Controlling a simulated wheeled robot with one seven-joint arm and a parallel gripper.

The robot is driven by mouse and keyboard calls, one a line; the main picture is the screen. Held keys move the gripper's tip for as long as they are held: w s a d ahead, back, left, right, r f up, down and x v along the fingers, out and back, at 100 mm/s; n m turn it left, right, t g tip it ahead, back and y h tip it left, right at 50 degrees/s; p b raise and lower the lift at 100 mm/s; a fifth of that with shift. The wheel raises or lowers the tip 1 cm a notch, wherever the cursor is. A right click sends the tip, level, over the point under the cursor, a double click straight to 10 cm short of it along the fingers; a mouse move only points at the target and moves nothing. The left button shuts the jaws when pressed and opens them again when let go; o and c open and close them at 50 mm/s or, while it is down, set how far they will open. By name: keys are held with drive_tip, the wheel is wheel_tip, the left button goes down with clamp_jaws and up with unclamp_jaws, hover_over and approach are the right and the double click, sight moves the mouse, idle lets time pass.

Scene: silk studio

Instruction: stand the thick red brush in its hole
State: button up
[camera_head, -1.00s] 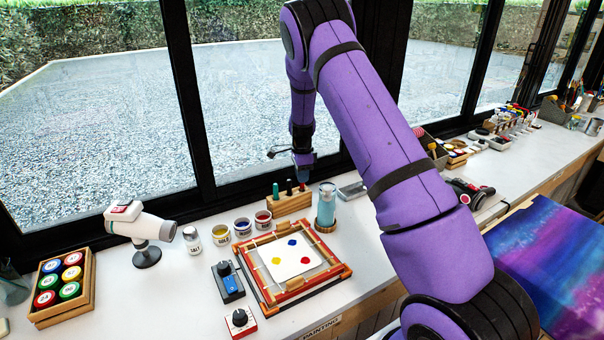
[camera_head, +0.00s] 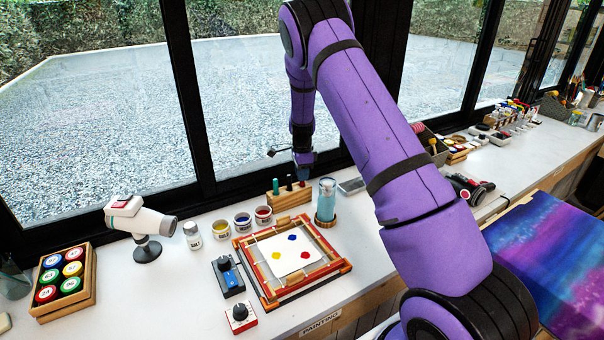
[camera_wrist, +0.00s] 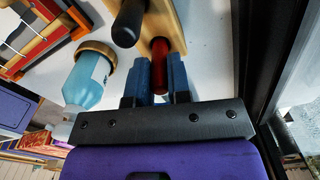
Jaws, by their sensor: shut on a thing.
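A wooden brush block (camera_head: 283,204) stands near the window, with a green-handled brush (camera_head: 276,186) and a black-handled brush (camera_head: 289,183) upright in it. My gripper (camera_head: 302,174) is over the block's right end, shut on the thick red brush (camera_head: 301,184). In the wrist view, the red brush (camera_wrist: 159,56) sits between the blue fingertips (camera_wrist: 159,76) of my gripper, over the end of the block (camera_wrist: 176,22). The black handle (camera_wrist: 127,25) is beside it. The hole is hidden, and I cannot tell how deep the brush's lower end reaches.
A blue bottle (camera_head: 326,203) stands on a wooden coaster just right of the block. Paint jars (camera_head: 242,222) stand to its left, and a wooden frame with paper (camera_head: 290,290) lies in front. The window frame (camera_head: 225,190) is close behind.

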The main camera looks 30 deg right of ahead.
drive_tip(key=shift+f, duration=0.25)
drive_tip(key=o, duration=0.8)
drive_tip(key=shift+o, duration=0.2)
drive_tip(key=shift+r, duration=0.1)
wheel_tip(320, 180, up, 11)
drive_tip(key=shift+f, duration=0.2)
idle(0.4)
drive_tip(key=s+a+r+n+t, duration=0.1)
drive_tip(key=s+a+r+n, duration=0.2)
drive_tip(key=s+r, duration=0.35)
drive_tip(key=s+a+r+n+t+y, duration=0.1)
drive_tip(key=s+a+r+n, duration=0.15)
drive_tip(key=s+r, duration=0.45)
drive_tip(key=s+a+r+n+t, duration=0.1)
drive_tip(key=s+a+r+n, duration=0.1)
drive_tip(key=s+r+n, duration=0.45)
drive_tip(key=s+a+r+n, duration=0.1)
drive_tip(key=s+a+n, duration=0.1)
drive_tip(key=s, duration=0.6)
drive_tip(key=s+a+r+n+t, duration=0.1)
drive_tip(key=s+n, duration=0.3)
drive_tip(key=s, duration=0.4)
drive_tip(key=s+a+r+n+t+h, duration=0.1)
drive_tip(key=s+a+r+n, duration=0.1)
drive_tip(key=s, duration=0.6)
drive_tip(key=shift+a+r+n, duration=0.3)
drive_tip(key=shift+a+n, duration=0.15)
drive_tip(key=shift+n, duration=0.05)
